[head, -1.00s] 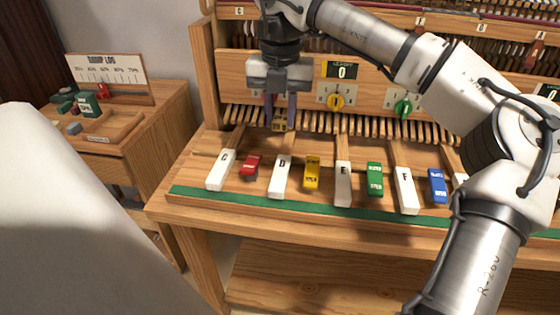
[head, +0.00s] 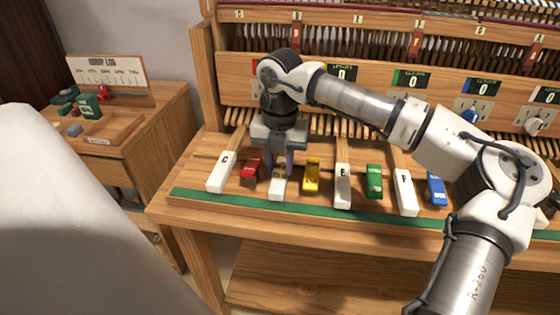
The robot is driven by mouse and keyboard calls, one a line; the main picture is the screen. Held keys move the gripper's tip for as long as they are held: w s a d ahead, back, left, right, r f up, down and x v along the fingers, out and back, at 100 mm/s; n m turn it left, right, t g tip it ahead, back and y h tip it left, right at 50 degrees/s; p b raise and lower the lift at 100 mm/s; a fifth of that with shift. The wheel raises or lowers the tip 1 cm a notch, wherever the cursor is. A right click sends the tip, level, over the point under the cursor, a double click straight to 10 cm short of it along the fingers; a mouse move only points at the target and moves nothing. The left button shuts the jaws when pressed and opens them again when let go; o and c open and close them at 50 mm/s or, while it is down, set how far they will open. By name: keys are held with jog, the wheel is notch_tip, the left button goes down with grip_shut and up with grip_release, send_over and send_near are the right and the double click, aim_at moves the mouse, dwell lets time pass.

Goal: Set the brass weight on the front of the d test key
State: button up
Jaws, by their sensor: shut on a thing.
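My gripper (head: 279,167) points down over the white D key (head: 277,189), between the red block and the yellow block. It is shut on the small brass weight (head: 280,172), which shows only partly between the fingers. The weight is at or just above the top of the D key, behind its front end. I cannot tell whether it touches the key. The front end of the D key is bare, and its letter is hidden.
White keys C (head: 221,171), E (head: 343,187) and F (head: 405,192) stand nearby. Red (head: 251,168), yellow (head: 312,174), green (head: 374,181) and blue (head: 436,188) blocks sit between keys. A green strip (head: 330,213) runs along the front. A side cabinet (head: 150,125) stands left.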

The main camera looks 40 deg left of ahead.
aim_at(280, 167)
jog(key=shift+f, duration=0.1)
jog(key=o, duration=0.9)
jog(key=shift+o, duration=0.2)
notch_tip(280, 167, up, 12)
